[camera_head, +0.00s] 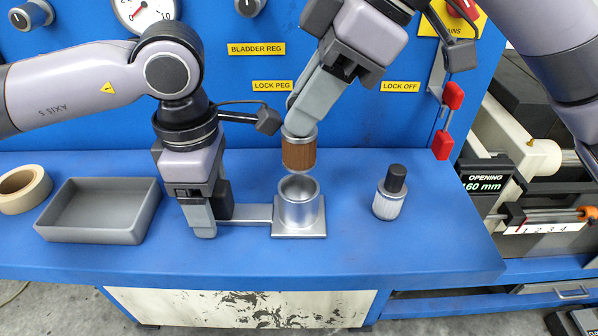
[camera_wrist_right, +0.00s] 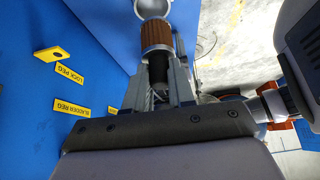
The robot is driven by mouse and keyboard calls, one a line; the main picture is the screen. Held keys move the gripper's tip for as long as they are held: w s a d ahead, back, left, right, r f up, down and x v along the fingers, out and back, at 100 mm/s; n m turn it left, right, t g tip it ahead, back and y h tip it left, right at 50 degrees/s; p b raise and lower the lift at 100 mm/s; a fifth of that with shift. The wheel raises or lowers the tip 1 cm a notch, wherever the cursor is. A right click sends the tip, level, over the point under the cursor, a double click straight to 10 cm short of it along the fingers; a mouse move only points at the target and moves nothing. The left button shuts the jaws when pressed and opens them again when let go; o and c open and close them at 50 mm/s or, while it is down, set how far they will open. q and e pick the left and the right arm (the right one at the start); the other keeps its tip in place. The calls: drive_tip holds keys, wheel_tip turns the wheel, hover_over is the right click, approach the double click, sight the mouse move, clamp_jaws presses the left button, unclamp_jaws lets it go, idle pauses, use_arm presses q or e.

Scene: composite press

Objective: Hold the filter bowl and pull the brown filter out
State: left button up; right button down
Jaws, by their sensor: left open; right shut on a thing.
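The brown filter (camera_head: 299,154) has a ribbed brown body with silver ends. My right gripper (camera_head: 300,128) is shut on its upper end and holds it roughly upright, just above the filter bowl. The right wrist view shows the brown filter (camera_wrist_right: 157,37) between the fingers (camera_wrist_right: 160,75). The silver filter bowl (camera_head: 299,208) stands upright on a square plate, its opening visible below the filter. A flat grey bar (camera_head: 248,214) runs left from it. My left gripper (camera_head: 212,215) is open, fingers pointing down at the bar's left end; whether they touch it is hidden.
A grey tray (camera_head: 100,235) and a tape roll (camera_head: 22,188) lie at left on the blue bench (camera_head: 345,255). A small black-topped container (camera_head: 390,193) stands right of the bowl. A blue panel (camera_head: 235,75) rises behind. The bench front is clear.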

use_arm(q)
wheel_tip(320, 180, up, 11)
drive_tip(key=shift+d+r, duration=0.1)
drive_tip(key=shift+r, duration=0.2)
drive_tip(key=shift+s, duration=0.1)
